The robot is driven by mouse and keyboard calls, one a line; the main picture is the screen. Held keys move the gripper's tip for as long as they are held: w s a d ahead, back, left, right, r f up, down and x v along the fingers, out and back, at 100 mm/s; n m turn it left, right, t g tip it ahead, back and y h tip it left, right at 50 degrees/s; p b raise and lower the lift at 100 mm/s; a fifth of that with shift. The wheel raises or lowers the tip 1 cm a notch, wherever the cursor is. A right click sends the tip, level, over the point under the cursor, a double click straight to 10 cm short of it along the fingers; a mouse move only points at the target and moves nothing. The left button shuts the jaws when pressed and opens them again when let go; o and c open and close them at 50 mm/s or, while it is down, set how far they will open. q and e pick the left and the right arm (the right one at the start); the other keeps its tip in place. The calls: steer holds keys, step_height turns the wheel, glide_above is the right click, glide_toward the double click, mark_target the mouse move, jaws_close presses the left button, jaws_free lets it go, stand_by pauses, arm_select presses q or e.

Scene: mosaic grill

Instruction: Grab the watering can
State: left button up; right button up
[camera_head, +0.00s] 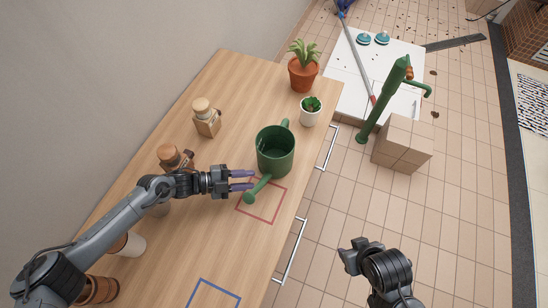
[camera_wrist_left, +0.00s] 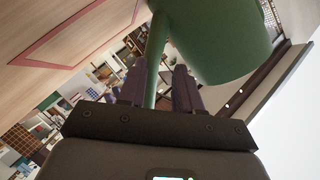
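The green watering can (camera_head: 276,152) stands upright on the wooden counter. Its spout points toward the lower left in the head view, over a red square outline, and its handle is on the far side. My left gripper (camera_head: 254,179) is open, its two purple fingers pointing at the spout from the left. In the left wrist view the spout (camera_wrist_left: 156,55) shows between the fingers (camera_wrist_left: 160,82), with the can body (camera_wrist_left: 220,40) to the right. I cannot tell whether they touch. My right gripper (camera_head: 353,256) is away from the counter, over the floor; its fingers are unclear.
The wooden counter (camera_head: 225,250) holds a cork-topped jar (camera_head: 207,120), another jar (camera_head: 173,157) by my left arm, a white potted plant (camera_head: 311,112) and a terracotta potted plant (camera_head: 303,72). A green pump (camera_head: 383,105) and boxes (camera_head: 402,143) stand on the right.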

mark_target(270, 164)
arm_select(q)
steer(key=shift+w+d+f+b, duration=0.1)
steer(key=shift+d+f+b, duration=0.2)
steer(key=shift+d+f, duration=0.15)
steer(key=b+x, duration=0.1)
steer(key=x, duration=0.2)
steer(key=shift+w+d, duration=0.1)
steer(key=shift+w, duration=0.05)
steer(key=shift+d+f, duration=0.1)
steer(key=shift+d, duration=0.25)
steer(key=shift+a, duration=0.1)
steer(key=shift+c, duration=0.5)
jaws_close()
